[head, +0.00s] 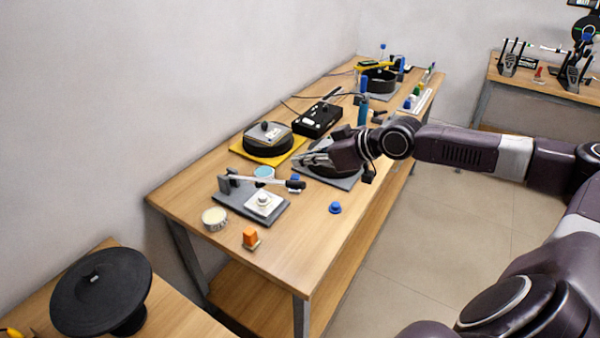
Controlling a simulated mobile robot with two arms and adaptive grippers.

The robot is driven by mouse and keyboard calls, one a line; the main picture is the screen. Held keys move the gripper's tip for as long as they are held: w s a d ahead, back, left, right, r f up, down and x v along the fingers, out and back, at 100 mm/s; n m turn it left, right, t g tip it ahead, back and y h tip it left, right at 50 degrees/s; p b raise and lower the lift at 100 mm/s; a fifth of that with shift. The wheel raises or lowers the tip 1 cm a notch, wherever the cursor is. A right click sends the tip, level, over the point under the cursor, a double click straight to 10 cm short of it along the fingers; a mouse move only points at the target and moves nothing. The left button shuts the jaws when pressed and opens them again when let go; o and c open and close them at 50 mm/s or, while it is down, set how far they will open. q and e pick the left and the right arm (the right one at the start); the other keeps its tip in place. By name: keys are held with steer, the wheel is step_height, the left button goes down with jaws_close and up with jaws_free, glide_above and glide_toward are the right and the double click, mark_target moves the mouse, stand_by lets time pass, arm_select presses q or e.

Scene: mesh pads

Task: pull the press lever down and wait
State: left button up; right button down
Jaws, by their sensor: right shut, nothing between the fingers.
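The press stands near the front left of the long wooden table, on a dark grey base plate (235,207). Its lever (265,183) is a light bar running about level from a dark post (225,182) on the left to a dark end on the right. A white block with a round top (263,203) sits under the bar. My right gripper (302,159) is shut and empty. It points left and shows just behind and above the lever's right end in the picture, apart from it. My left gripper is not in view.
A black round pad (335,165) on a grey mat lies under my right gripper. A yellow board (262,155) with a black device is behind. A tin (214,218), an orange block (250,237) and a blue knob (335,208) stand near the front. The table's front corner is clear.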

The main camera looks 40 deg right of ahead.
steer(key=shift+p+x, duration=0.35)
steer(key=shift+x, duration=0.75)
steer(key=f, duration=0.1)
steer(key=s+f+p, duration=0.1)
steer(key=f, duration=0.1)
steer(key=shift+d, duration=0.15)
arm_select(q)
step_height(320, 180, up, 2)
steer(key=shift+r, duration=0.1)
arm_select(e)
steer(key=shift+s+d+f, duration=0.1)
steer(key=shift+f, duration=0.35)
